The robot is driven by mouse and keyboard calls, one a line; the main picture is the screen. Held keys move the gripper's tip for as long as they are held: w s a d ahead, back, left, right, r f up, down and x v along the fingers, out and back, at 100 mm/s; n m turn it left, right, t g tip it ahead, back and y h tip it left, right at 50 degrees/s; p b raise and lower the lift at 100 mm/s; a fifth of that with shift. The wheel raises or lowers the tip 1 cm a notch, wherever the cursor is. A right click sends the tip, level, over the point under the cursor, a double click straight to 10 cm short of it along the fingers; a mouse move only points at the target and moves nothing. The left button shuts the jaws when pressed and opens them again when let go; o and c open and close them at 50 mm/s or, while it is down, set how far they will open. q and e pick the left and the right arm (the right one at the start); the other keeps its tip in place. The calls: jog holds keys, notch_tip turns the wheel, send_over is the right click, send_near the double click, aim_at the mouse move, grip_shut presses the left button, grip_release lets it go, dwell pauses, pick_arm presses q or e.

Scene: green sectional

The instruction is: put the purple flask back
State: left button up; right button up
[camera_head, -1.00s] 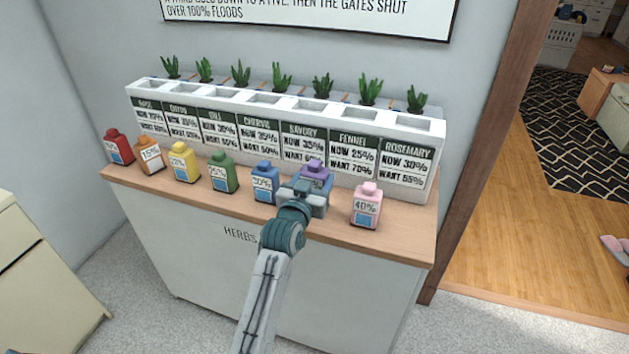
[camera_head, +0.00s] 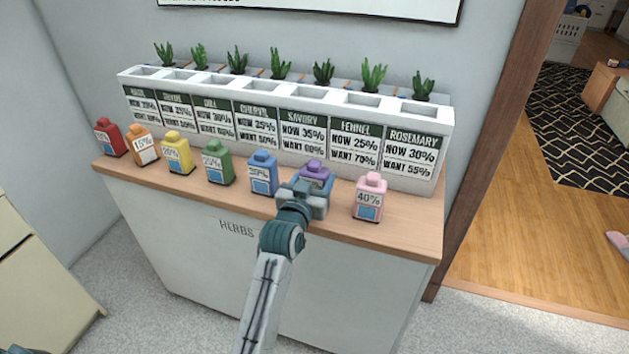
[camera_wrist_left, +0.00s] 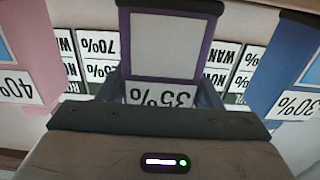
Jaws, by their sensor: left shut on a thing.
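The purple flask (camera_head: 315,174) stands in the row on the wooden counter top (camera_head: 405,232), between the blue flask (camera_head: 263,174) and the pink flask (camera_head: 369,197). My left gripper (camera_head: 305,193) is shut on it from the front and hides its lower part. In the left wrist view the purple flask (camera_wrist_left: 170,45) fills the top middle, with an upside-down "35%" label between the fingers. I cannot tell whether its base touches the counter.
Red (camera_head: 110,138), orange (camera_head: 142,145), yellow (camera_head: 177,153) and green (camera_head: 217,162) flasks stand to the left. Behind the row is a white planter (camera_head: 425,117) with herb signs. The pink and blue flasks are close on either side.

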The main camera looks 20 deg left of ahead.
pick_arm(q)
jog(key=o, duration=1.1)
jog(key=shift+f, duration=0.15)
